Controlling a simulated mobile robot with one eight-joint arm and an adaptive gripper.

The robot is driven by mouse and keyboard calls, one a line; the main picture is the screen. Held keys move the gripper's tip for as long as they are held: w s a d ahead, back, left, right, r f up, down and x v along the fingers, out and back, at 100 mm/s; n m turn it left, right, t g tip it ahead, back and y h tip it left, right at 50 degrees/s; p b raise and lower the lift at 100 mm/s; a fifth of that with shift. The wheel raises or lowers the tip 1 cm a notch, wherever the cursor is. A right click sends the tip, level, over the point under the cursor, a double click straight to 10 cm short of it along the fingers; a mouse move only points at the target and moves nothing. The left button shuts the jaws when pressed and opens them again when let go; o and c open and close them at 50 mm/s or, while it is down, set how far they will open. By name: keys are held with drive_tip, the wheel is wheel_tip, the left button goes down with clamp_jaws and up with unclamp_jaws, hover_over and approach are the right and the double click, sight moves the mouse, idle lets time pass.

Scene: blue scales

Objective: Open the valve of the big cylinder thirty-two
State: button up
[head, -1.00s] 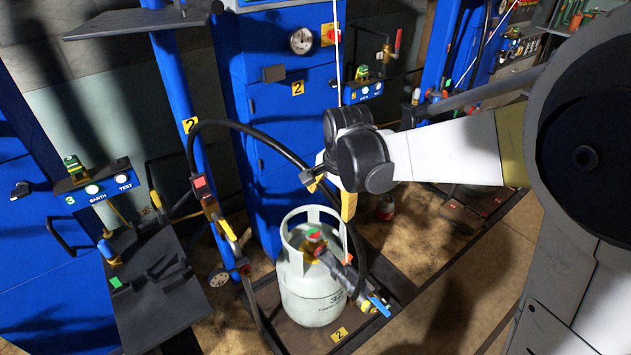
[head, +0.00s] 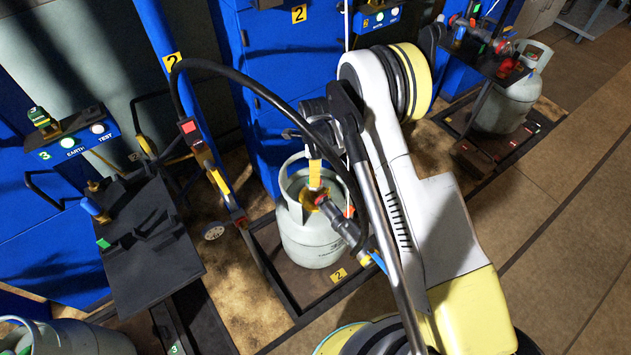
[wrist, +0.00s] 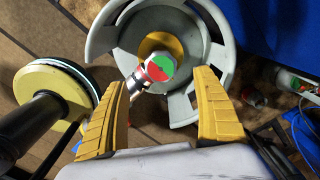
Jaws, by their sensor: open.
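A pale grey-green gas cylinder (head: 305,240) stands upright on the scale platform labelled 2; I cannot read a thirty-two on it. Its collar (wrist: 100,45) rings the valve in the wrist view. The valve knob (wrist: 160,68), with a red and green top, sits at the centre over a brass base. A dark connector (head: 340,222) with a hose is attached to the valve. My gripper (head: 316,178) is above the valve inside the collar opening. In the wrist view my gripper (wrist: 163,80) is open, with a yellow finger either side just below the knob; contact cannot be told.
A black hose (head: 255,85) arches behind my arm to the connector. A blue post (head: 170,60) and blue cabinet (head: 265,130) stand close behind. A dark shelf (head: 150,250) is at left. Another cylinder (head: 500,105) stands at the back right. Open floor lies at right.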

wheel_tip(320, 180, down, 7)
drive_tip(key=shift+f+b, duration=0.1)
drive_tip(key=shift+b, duration=1.1)
drive_tip(key=shift+c, duration=0.3)
drive_tip(key=c, duration=1.1)
